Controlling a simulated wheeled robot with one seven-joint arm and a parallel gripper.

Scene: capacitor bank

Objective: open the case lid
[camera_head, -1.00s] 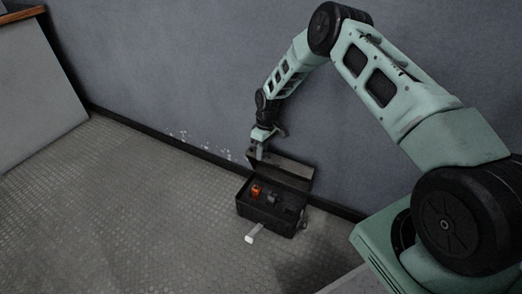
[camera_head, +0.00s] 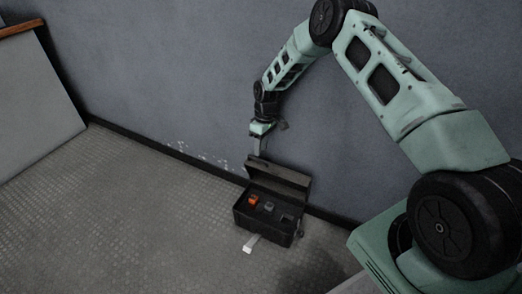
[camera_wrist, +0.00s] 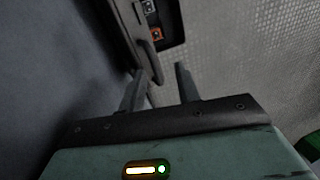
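The dark case (camera_head: 266,226) stands on the floor near the wall. Its lid (camera_head: 279,180) is raised and leans back toward the wall, leaving the inside exposed. An orange item (camera_head: 253,201) and two grey or dark items show in the case. My gripper (camera_head: 259,152) is just above the lid's left upper edge. In the wrist view my gripper (camera_wrist: 162,70) has its fingers spread with a gap between them. The lid (camera_wrist: 115,25) and a dark handle-like bar (camera_wrist: 150,58) lie beyond the left finger; whether they touch it I cannot tell.
The blue-grey wall (camera_head: 180,80) rises right behind the case. A pale piece (camera_head: 250,244) sticks out at the case's front. A light panel with a wooden edge (camera_head: 35,90) stands at the far left. The floor (camera_head: 130,220) left of the case is clear.

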